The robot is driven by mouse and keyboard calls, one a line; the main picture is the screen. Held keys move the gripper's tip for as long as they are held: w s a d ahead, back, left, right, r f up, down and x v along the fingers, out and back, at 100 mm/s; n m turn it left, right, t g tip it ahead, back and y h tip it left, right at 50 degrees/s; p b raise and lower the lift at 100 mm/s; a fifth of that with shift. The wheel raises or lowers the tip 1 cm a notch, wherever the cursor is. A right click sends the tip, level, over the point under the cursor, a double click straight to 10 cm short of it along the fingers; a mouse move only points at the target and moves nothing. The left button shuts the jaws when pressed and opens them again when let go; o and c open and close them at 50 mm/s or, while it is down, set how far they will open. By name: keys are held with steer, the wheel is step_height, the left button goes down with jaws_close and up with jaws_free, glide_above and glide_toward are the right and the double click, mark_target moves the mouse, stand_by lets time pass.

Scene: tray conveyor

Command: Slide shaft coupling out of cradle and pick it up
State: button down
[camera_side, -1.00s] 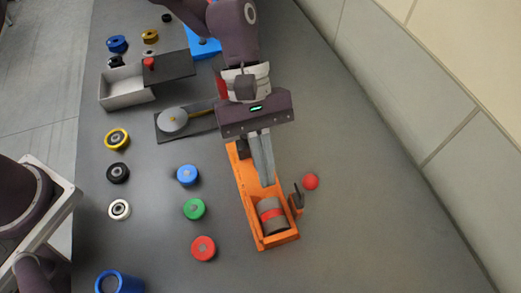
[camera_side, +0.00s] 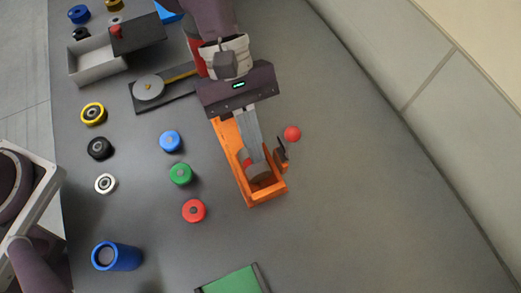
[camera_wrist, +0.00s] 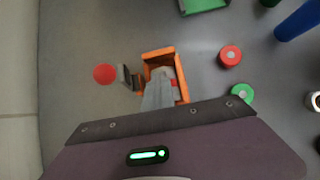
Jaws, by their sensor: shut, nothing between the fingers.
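The shaft coupling (camera_side: 263,179), a grey-brown cylinder with a red band, lies in the near end of the orange cradle (camera_side: 268,197). My gripper (camera_side: 257,160) is shut and empty. Its fingertips reach into the cradle and overlap the coupling in the side view, hiding part of it. I cannot tell whether they touch it. In the wrist view the fingers (camera_wrist: 160,88) point into the cradle (camera_wrist: 157,52), with the coupling (camera_wrist: 167,73) partly showing past them. A dark lever (camera_side: 281,149) stands at the cradle's right side.
A red ball (camera_side: 292,133) is beside the lever. Blue (camera_side: 170,141), green (camera_side: 180,174) and red (camera_side: 194,211) round parts stand left of the cradle. A green tray (camera_side: 232,281) lies at the bottom.

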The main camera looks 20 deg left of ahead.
steer(key=w+a, duration=0.2)
steer(key=w+a+f, duration=0.1)
steer(key=w+a, duration=0.1)
steer(key=shift+w+a, duration=0.1)
steer(key=shift+a, duration=0.1)
steer(key=shift+d+r, duration=0.1)
steer(key=shift+r, duration=0.05)
steer(key=v, duration=0.7)
steer(key=r+t+y, duration=0.2)
steer(key=t+y, duration=0.3)
glide_above(260, 171)
step_height(260, 171, down, 10)
steer(key=shift+r, duration=0.2)
